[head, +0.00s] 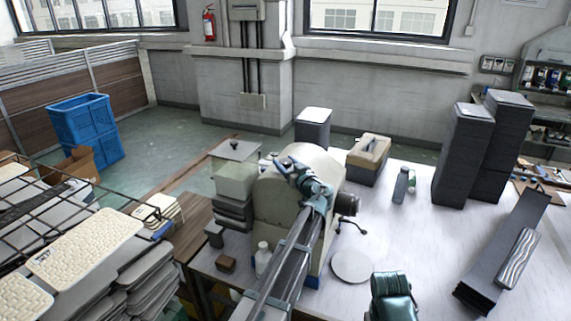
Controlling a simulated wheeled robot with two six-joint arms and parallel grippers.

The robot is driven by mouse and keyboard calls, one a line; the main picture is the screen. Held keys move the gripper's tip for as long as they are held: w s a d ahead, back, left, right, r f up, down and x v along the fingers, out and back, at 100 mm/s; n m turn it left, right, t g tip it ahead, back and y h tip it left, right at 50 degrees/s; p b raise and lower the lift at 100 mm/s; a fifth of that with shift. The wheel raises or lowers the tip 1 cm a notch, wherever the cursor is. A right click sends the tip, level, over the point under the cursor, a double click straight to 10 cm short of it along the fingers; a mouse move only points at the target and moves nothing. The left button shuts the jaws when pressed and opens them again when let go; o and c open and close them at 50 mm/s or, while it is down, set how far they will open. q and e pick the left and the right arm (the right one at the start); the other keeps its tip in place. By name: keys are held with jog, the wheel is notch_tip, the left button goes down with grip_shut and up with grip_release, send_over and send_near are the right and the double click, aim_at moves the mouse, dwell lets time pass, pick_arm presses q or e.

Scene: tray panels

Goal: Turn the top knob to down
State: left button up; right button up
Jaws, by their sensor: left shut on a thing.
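A beige machine with a rounded top (268,190) stands on the table in the middle of the head view. My left arm reaches up from the bottom edge, and my left gripper (291,168) is at the upper part of this machine. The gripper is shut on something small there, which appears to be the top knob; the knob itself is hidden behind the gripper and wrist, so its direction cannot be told. Only a teal link of my right arm shows at the bottom edge; its gripper is out of the picture.
A dark round part (347,204) sticks out of the machine's right side. A round white plate (352,266) and a grey bottle (401,185) are on the table. Dark stacks (462,155) stand at the right. A white bottle (262,258) stands left of my arm.

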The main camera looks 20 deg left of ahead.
pick_arm(q)
jog(key=o, duration=1.4)
jog(key=shift+c, duration=0.2)
jog(key=v, duration=1.3)
jog(key=shift+s+d, duration=0.25)
jog(key=shift+d, duration=0.1)
